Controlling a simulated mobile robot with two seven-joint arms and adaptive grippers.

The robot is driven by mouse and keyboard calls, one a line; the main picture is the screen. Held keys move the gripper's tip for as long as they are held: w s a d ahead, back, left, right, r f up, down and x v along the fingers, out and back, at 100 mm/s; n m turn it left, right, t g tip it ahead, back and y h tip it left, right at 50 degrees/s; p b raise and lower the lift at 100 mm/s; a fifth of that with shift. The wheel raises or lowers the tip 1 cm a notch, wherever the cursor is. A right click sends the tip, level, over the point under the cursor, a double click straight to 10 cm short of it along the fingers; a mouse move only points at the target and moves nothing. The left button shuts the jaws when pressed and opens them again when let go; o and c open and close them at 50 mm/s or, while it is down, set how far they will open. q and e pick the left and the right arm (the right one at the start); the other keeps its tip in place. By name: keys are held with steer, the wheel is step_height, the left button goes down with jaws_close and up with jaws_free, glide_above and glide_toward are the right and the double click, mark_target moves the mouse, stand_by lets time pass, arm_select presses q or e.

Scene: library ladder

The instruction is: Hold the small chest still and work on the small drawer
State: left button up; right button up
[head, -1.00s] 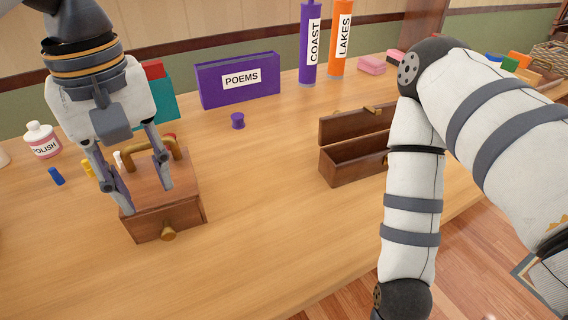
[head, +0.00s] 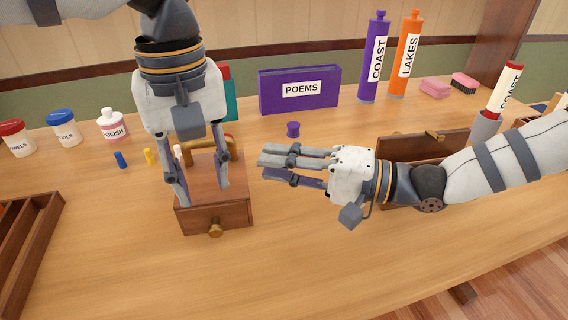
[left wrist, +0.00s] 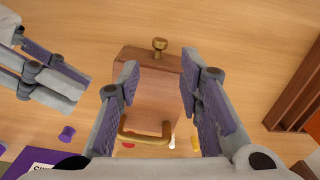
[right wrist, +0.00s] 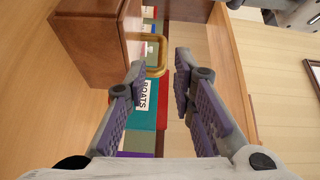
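The small chest (head: 236,205) is brown wood, on the table, with a brass handle (head: 232,147) on top. It also shows in the left wrist view (left wrist: 150,95) and right wrist view (right wrist: 88,45). Its small drawer (head: 200,220) faces the front with a brass knob (head: 215,230) and looks closed. My left gripper (head: 203,195) points down over the chest, fingers spread wide across its top; whether they touch is unclear. My right gripper (head: 264,164) is open and empty, to the right of the chest, pointing left at it.
A lidded wooden box (head: 400,147) stands open behind my right arm. A purple spool (head: 293,129), the POEMS box (head: 320,92) and a polish bottle (head: 112,126) stand behind. A slotted wooden tray (head: 45,215) lies at the left. The table front is clear.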

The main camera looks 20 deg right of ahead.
mark_target(214, 227)
steer(key=shift+m+t, duration=0.4)
steer(key=shift+m, duration=0.3)
steer(key=x, duration=0.4)
steer(key=w+x, duration=0.1)
steer(key=x, duration=0.3)
steer(key=d+x, duration=0.1)
steer(key=x, duration=0.3)
steer(key=shift+w+a+r, duration=0.1)
steer(key=shift+w, duration=0.1)
jaws_close()
arm_select(q)
steer(key=shift+o, duration=0.6)
steer(key=shift+r, duration=0.2)
step_height(214, 227, down, 10)
steer(key=shift+f+m, duration=0.2)
steer(key=shift+m, duration=0.8)
steer(key=shift+c, duration=0.3)
